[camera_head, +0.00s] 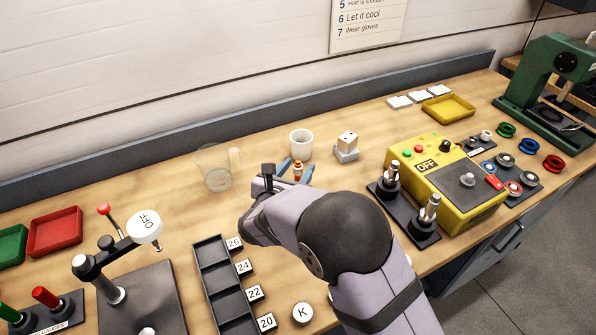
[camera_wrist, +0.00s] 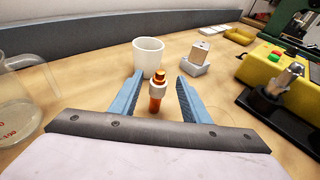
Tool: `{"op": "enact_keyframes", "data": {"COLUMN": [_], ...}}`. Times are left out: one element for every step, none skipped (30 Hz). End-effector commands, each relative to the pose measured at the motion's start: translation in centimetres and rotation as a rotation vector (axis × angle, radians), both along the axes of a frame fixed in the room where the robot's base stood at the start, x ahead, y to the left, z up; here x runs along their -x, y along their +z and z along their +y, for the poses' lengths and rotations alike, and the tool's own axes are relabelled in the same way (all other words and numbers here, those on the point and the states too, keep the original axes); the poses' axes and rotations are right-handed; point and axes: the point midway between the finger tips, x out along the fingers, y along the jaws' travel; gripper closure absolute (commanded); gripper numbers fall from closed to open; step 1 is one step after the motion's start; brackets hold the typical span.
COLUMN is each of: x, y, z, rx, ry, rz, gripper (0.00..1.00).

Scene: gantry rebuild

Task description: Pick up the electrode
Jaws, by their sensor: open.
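The electrode appears to be the small upright orange, copper-like piece with a pale collar. It stands between my fingers in the head view (camera_head: 298,172) and the wrist view (camera_wrist: 157,90). My gripper (camera_head: 296,165) is open, with its two blue fingers either side of this piece; it also shows in the wrist view (camera_wrist: 160,77). In the wrist view a gap shows between the piece and each finger, the right one narrower. The lower end of the piece is hard to make out in the head view.
A white cup (camera_head: 301,144) stands just behind my fingers. A clear measuring jug (camera_head: 214,168) is to the left, and a die-like block on a grey stand (camera_head: 346,154) to the right. A yellow control box (camera_head: 447,185) and black holder (camera_head: 403,213) stand farther right.

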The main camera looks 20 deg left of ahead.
Motion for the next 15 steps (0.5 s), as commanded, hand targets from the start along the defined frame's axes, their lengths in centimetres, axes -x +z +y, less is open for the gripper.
{"op": "enact_keyframes", "data": {"x": [-0.1, -0.3, -0.5, -0.7, -1.0, -1.4, -1.8, -2.1, -2.5, -2.8, -3.1, -3.6, -3.9, -4.1, -4.4], "y": [0.0, 0.0, -0.1, -0.1, -0.2, -0.3, -0.4, -0.5, -0.6, -0.7, -0.8, -1.0, -1.1, -1.2, -1.4], "z": [0.0, 0.0, 0.0, 0.0, 0.0, 0.1, 0.1, 0.1, 0.1, 0.1, 0.2, 0.1, 0.1, 0.2, 0.2], "rx": [0.0, 0.0, 0.0, 0.0, 0.001, 0.001, 0.002, 0.002, 0.002, 0.003, 0.003, 0.002, 0.002, 0.001, 0.001], "ry": [-0.001, -0.001, -0.001, -0.001, -0.001, -0.001, -0.002, -0.002, -0.003, -0.001, -0.001, -0.002, -0.002, -0.002, -0.001], "rz": [0.0, 0.001, 0.001, 0.001, 0.001, 0.001, 0.001, 0.001, 0.001, 0.001, 0.0, 0.0, 0.001, 0.001, 0.001], "gripper": [0.57, 0.57, 0.57, 0.57, 0.57, 0.57, 0.57, 0.57, 0.57, 0.57, 0.57, 0.57, 0.57, 0.57, 0.57]}}
